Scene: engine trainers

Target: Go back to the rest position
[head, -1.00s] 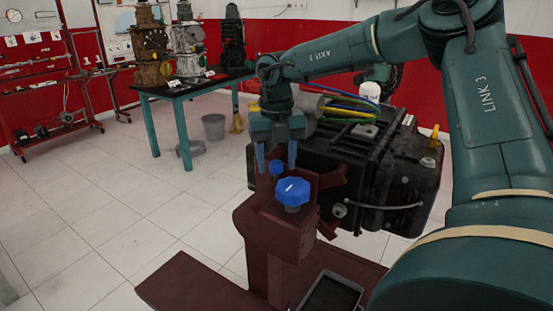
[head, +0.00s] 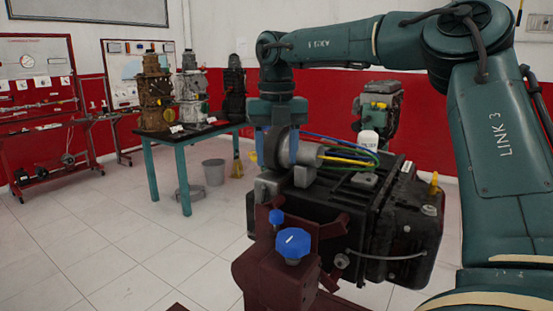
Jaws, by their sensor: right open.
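My right gripper (head: 276,147) is in the head view, pointing down with its two blue fingers apart. It is above and behind the dark red stand with blue knobs, and it overlaps a grey cylindrical motor part (head: 304,152) on the black engine block (head: 345,205). The fingers hide part of that cylinder; I cannot tell whether they touch it. My left gripper is not in view.
The dark red stand (head: 275,275) carries a large blue knob (head: 293,243) and a small one. A green table (head: 180,138) holds several engines. White floor is clear at left.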

